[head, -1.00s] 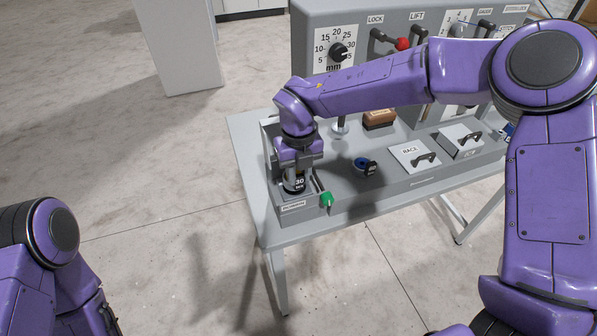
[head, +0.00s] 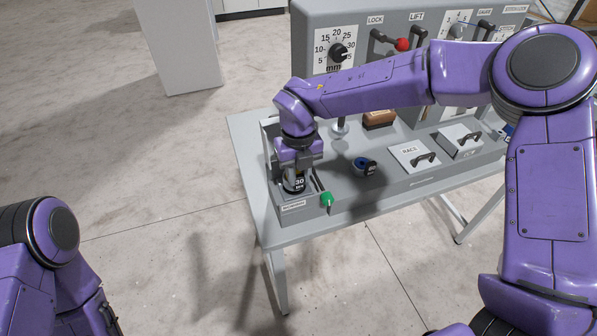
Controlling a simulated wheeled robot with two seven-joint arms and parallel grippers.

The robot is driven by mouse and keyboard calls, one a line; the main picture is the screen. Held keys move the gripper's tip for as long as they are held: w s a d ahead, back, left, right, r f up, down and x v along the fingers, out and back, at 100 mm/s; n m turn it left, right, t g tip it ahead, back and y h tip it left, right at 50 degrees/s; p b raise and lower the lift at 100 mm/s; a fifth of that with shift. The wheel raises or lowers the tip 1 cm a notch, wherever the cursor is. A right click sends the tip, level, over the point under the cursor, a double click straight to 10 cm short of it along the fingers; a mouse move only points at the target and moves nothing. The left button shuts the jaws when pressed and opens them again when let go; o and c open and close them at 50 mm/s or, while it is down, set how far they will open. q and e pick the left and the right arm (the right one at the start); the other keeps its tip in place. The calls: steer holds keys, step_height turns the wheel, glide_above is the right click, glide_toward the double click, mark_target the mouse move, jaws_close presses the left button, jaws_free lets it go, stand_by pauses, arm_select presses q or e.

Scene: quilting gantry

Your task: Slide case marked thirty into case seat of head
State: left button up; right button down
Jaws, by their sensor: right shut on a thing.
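The case marked thirty (head: 298,185) is a small dark case with a white "30" label, at the left end of the grey table. My right gripper (head: 297,172) comes down on it from above and is shut on it. The case is upright, inside or just above a grey open-topped box (head: 293,208) with a label on its front; I cannot tell whether it touches the floor of the box. I cannot make out the case seat of the head. My left arm shows at the lower left, but its gripper is out of the picture.
A green knob (head: 327,199) sits at the box's front right corner. A blue and black spool-like part (head: 364,166), a brown block (head: 379,118) and a RACE plate with handle (head: 413,156) stand further right. A grey panel (head: 310,20) with dial and levers rises behind.

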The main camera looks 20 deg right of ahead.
steer(key=shift+f, duration=0.25)
steer(key=shift+s+f, duration=0.2)
steer(key=shift+s, duration=0.05)
stand_by(0.5)
stand_by(0.3)
steer(key=shift+s+f, duration=0.1)
stand_by(0.9)
